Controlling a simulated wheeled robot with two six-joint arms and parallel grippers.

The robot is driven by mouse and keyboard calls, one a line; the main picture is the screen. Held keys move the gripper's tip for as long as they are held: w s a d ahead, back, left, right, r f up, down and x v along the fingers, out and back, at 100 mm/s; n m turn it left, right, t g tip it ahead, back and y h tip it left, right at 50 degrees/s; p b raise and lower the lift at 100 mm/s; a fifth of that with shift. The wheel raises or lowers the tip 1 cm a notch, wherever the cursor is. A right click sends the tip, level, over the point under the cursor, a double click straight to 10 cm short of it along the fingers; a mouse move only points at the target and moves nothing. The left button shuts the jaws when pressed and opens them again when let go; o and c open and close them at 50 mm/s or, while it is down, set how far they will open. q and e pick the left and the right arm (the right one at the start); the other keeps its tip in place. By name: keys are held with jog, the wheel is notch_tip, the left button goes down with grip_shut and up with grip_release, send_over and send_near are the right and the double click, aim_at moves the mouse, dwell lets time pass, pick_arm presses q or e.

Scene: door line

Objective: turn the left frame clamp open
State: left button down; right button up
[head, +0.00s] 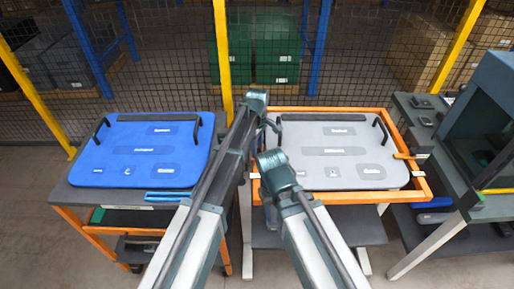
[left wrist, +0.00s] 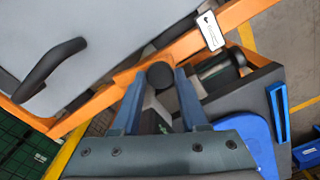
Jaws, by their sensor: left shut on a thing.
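The grey panel (head: 338,155) lies in the orange frame (head: 428,190); its edge and black handle show in the left wrist view. The left frame clamp has a round black knob (left wrist: 160,75) and an orange arm beside the frame's orange rail. My left gripper (left wrist: 160,98) has its two blue fingers on either side of this knob, shut on it. In the head view my left gripper (head: 272,125) is at the frame's left side, and my arms hide the clamp. The right frame clamp (head: 405,156) shows its orange lever on the right rail. My right gripper is hidden behind my right arm.
A blue panel (head: 148,150) lies on the cart to the left, with blue bars (head: 172,196) at its front edge. A dark workbench (head: 425,110) stands at right. A mesh fence with yellow posts (head: 222,55) closes off the back.

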pick_arm(q)
jog(key=shift+n, duration=1.5)
jog(key=shift+c, duration=2.2)
grip_release()
notch_tip(320, 180, up, 14)
jog(key=p, duration=1.3)
jog(key=shift+p, duration=0.4)
jog(key=shift+f, duration=0.1)
